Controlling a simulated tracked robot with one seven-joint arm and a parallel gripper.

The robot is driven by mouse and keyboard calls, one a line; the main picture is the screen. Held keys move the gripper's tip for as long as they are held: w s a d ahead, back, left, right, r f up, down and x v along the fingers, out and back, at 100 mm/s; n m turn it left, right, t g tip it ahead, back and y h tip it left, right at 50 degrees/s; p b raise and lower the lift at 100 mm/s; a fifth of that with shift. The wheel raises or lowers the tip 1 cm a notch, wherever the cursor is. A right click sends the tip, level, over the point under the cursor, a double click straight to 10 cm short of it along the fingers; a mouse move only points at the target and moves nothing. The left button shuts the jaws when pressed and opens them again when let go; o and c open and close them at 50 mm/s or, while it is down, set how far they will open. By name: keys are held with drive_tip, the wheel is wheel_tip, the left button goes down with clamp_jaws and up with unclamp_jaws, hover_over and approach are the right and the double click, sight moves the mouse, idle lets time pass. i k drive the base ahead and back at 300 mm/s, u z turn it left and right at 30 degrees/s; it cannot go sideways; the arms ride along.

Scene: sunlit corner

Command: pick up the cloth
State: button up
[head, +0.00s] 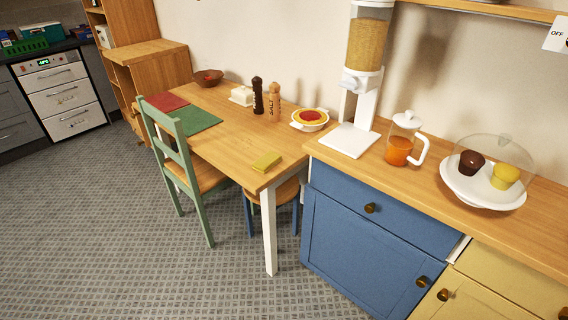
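The cloth (266,161) is a small, folded yellow-green piece. It lies flat on the wooden table (235,145), close to the table's front corner. Nothing covers it. My gripper does not show in the head view.
A green chair (176,160) stands at the table's left side, and a stool (279,192) is under it. Pepper and salt mills (274,102), a pie dish (310,119) and a butter dish (242,95) stand behind the cloth. A blue cabinet (360,240) adjoins the table at right. Open floor (130,240) lies in front.

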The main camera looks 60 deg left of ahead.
sight(269, 161)
drive_tip(key=u, duration=0.5)
drive_tip(key=i, duration=0.1)
drive_tip(key=u, duration=2.95)
drive_tip(key=k, duration=0.5)
drive_tip(key=z, duration=0.9)
drive_tip(key=i, duration=0.65)
